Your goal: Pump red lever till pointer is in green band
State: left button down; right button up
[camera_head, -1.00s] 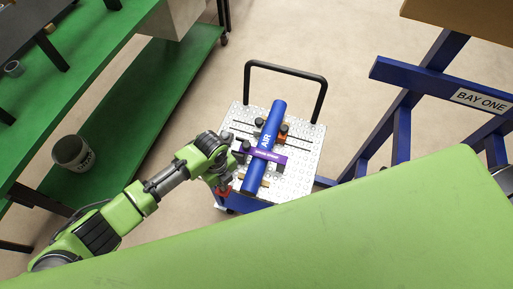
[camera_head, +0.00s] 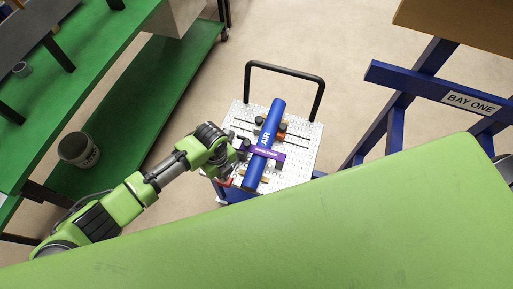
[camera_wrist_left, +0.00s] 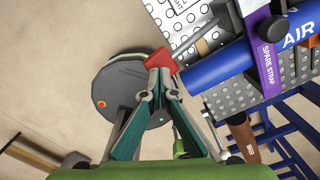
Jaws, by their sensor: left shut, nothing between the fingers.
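The red lever end (camera_wrist_left: 160,62) sits right at the tips of my left gripper (camera_wrist_left: 161,78) in the left wrist view, on a thin grey rod. The fingertips are together just below it, with nothing between them; whether they touch the red part I cannot tell. In the head view the red part (camera_head: 225,182) shows at the left front edge of the cart, close to my left gripper (camera_head: 229,171), partly hidden by the wrist. I see no pointer or green band. My right gripper is in neither view.
A blue pipe marked AIR (camera_head: 275,120) with a purple spare strap (camera_head: 264,152) lies on the perforated cart top (camera_head: 301,150). The cart has a black handle (camera_head: 285,69). A green shelf (camera_head: 150,120) stands left, a blue BAY ONE frame (camera_head: 420,80) right.

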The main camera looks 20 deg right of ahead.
aim_at(225, 183)
pick_arm(q)
jog(key=shift+f+b, duration=2.65)
jog(key=shift+f, duration=0.85)
jog(key=shift+r, duration=0.15)
notch_tip(225, 183, up, 7)
jog(key=p, duration=0.7)
jog(key=shift+f, duration=0.2)
